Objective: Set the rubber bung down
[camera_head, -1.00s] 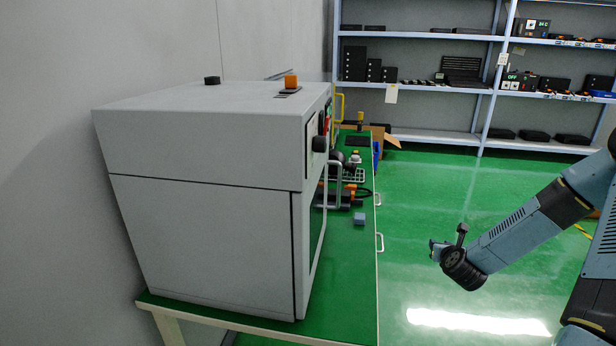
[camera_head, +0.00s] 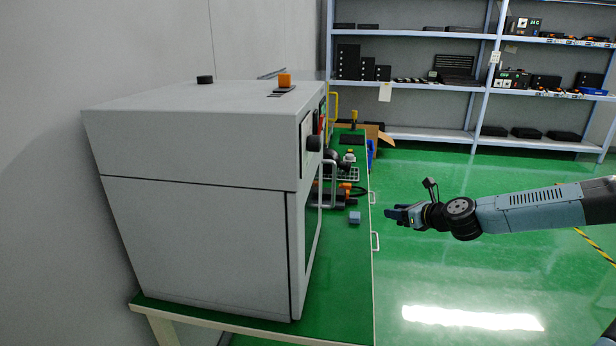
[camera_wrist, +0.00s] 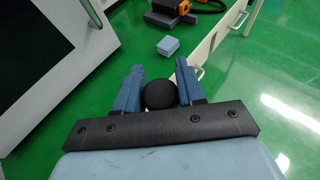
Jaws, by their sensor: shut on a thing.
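The rubber bung (camera_wrist: 160,95) is a dark, round, black piece. In the wrist view it sits between the two blue fingers of my gripper (camera_wrist: 160,72), which is shut on it. In the head view my gripper (camera_head: 392,213) is just right of the bench's right edge, pointing left, and the bung is too small to make out there. The green bench top (camera_head: 345,270) is to the gripper's left; it also shows below the fingers in the wrist view (camera_wrist: 110,85).
A large grey cabinet (camera_head: 190,240) fills the bench's left side, with a door handle (camera_head: 328,185) facing the bench. A small blue-grey block (camera_head: 354,217) lies on the bench, before dark-and-orange equipment (camera_head: 345,190). Drawer handles (camera_head: 376,241) line the right edge. The front bench strip is clear.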

